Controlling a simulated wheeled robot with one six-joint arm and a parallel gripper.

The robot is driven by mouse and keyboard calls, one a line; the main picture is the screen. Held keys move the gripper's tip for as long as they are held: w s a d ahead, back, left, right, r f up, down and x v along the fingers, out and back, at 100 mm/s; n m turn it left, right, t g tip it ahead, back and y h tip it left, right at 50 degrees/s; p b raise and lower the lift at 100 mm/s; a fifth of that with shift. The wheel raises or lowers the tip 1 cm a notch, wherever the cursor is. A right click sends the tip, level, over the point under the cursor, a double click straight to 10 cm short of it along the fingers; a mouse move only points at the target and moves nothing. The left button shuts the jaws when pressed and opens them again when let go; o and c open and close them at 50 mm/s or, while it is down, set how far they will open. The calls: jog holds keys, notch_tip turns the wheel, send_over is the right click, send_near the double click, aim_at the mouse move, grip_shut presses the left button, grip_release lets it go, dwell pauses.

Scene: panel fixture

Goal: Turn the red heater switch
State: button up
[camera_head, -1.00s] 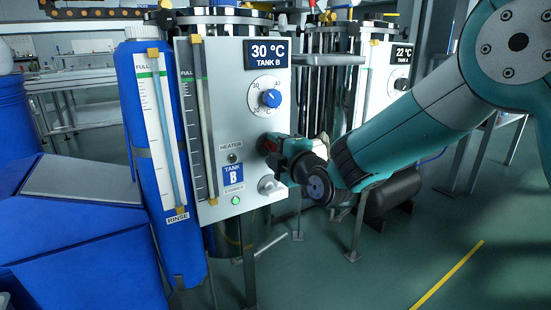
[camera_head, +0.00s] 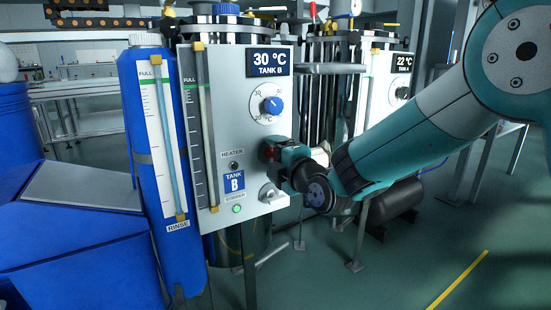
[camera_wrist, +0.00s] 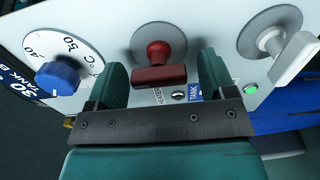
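The red heater switch (camera_wrist: 158,65) has a bar handle on a round grey plate on the Tank B panel. In the wrist view its bar lies between my gripper's two teal fingers (camera_wrist: 163,78), crosswise to them. The fingers are apart, with a small gap visible at the right end; contact at the left end is unclear. In the head view my gripper (camera_head: 281,156) is at the panel and hides much of the red switch (camera_head: 268,152). The heater lamp (camera_head: 234,166) looks dark.
A blue temperature dial (camera_head: 273,105) sits above the heater switch, and a light grey stirrer switch (camera_head: 270,194) below it. The stirrer lamp (camera_head: 237,209) glows green. A blue rinse cylinder (camera_head: 149,100) stands left of the panel, and Tank A (camera_head: 385,88) is behind on the right.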

jog(key=shift+d, duration=0.1)
jog(key=b+v, duration=0.2)
jog(key=v, duration=1.5)
jog(key=shift+d, duration=0.2)
jog(key=shift+s, duration=0.15)
